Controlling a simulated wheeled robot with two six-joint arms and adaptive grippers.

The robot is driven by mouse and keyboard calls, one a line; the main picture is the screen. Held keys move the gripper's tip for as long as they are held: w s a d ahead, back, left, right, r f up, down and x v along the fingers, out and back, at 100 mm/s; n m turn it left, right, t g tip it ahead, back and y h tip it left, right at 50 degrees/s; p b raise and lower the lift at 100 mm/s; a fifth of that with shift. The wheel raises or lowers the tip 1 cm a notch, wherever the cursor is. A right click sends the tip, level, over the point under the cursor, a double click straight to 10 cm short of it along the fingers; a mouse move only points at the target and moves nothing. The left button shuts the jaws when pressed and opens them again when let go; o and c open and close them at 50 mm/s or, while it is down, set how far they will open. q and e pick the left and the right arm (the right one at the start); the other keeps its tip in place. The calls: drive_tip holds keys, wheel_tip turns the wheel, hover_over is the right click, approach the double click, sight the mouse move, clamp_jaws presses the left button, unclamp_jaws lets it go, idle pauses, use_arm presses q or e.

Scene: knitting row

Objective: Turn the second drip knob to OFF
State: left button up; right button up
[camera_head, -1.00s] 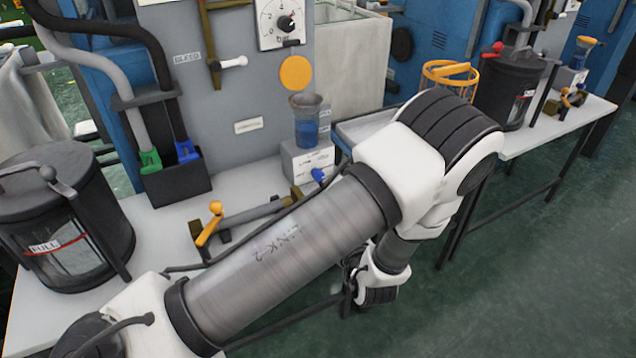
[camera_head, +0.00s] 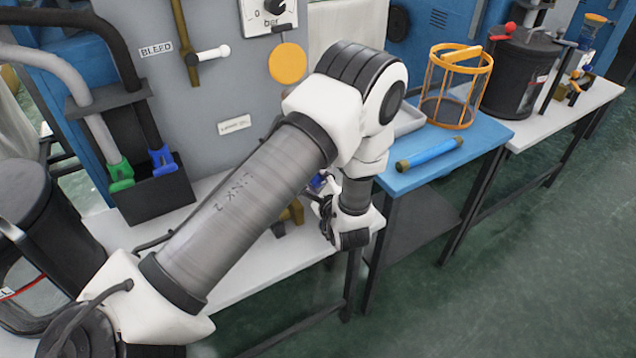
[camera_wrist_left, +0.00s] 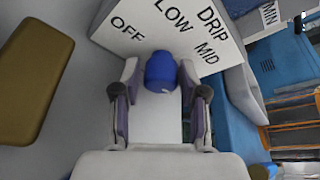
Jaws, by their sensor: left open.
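A blue drip knob (camera_wrist_left: 161,72) sits at the edge of a white block (camera_wrist_left: 160,32) marked DRIP, OFF, LOW and MID in the left wrist view. My left gripper (camera_wrist_left: 160,80) is open, with its fingers on either side of the knob. I cannot tell whether they touch it or which mark the knob points to. In the head view my left gripper (camera_head: 328,208) is at the bench's right end, and only a sliver of blue (camera_head: 319,182) shows past my arm, which hides the block. My right gripper is out of view.
A brown bar (camera_wrist_left: 32,75) lies left of the fingers in the wrist view. A blue table (camera_head: 408,180) with a blue tube (camera_head: 430,154) and orange wire basket (camera_head: 455,85) stands right of the bench (camera_head: 245,295). A dark pot (camera_head: 520,75) stands beyond. The floor at right is clear.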

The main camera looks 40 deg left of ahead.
use_arm(q)
drive_tip(key=shift+r, duration=0.1)
clamp_jaws()
drive_tip(key=shift+n, duration=0.3)
drive_tip(key=shift+s+n+t, duration=0.1)
drive_tip(key=shift+n+t, duration=0.5)
drive_tip(key=shift+n, duration=0.1)
drive_tip(key=shift+n+t, duration=0.8)
drive_tip(key=shift+n, duration=0.9)
unclamp_jaws()
